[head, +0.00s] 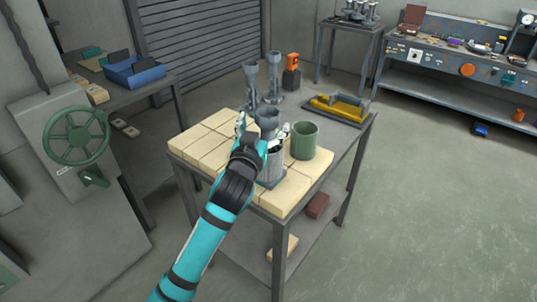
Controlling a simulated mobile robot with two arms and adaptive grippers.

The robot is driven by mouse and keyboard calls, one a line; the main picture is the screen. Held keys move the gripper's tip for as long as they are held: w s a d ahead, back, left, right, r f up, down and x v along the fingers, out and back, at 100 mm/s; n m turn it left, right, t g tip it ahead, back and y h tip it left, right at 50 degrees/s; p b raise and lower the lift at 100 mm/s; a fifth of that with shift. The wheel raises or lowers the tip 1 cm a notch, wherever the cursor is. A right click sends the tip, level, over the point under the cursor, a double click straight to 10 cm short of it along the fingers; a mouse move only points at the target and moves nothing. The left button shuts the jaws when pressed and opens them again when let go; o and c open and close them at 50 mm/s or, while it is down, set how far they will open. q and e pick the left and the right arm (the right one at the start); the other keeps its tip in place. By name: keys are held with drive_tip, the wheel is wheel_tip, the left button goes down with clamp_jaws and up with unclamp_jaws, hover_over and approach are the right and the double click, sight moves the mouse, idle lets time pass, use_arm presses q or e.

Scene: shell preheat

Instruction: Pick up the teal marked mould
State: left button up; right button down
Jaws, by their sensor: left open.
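A grey mould (274,166) with a funnel-shaped top stands at the front of the table, on a dark bluish base. I cannot make out a clear teal mark on it, as my arm covers part of it. My left gripper (262,129) is open, with its pale fingertips on either side of the mould's upper part; whether they touch it I cannot tell. Two similar grey moulds stand farther back, one on the left (250,83) and one on the right (274,76). My right gripper is out of view.
A green cylindrical can (305,140) stands close to the right of the front mould. Pale blocks (200,143) cover the table's left and front. A yellow tray (338,109) and an orange-topped item (292,70) lie farther back. A green handwheel (76,136) is at the left.

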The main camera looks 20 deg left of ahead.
sight(265, 122)
use_arm(q)
drive_tip(key=shift+w+a, duration=0.1)
drive_tip(key=shift+w, duration=0.55)
drive_tip(key=w, duration=0.1)
drive_tip(key=w+p, duration=0.2)
drive_tip(key=w, duration=0.1)
drive_tip(key=shift+a+f, duration=0.25)
drive_tip(key=shift+f, duration=0.1)
drive_tip(key=shift+w+f, duration=0.15)
drive_tip(key=shift+w, duration=0.4)
drive_tip(key=shift+s, duration=0.1)
drive_tip(key=c, duration=1.7)
clamp_jaws()
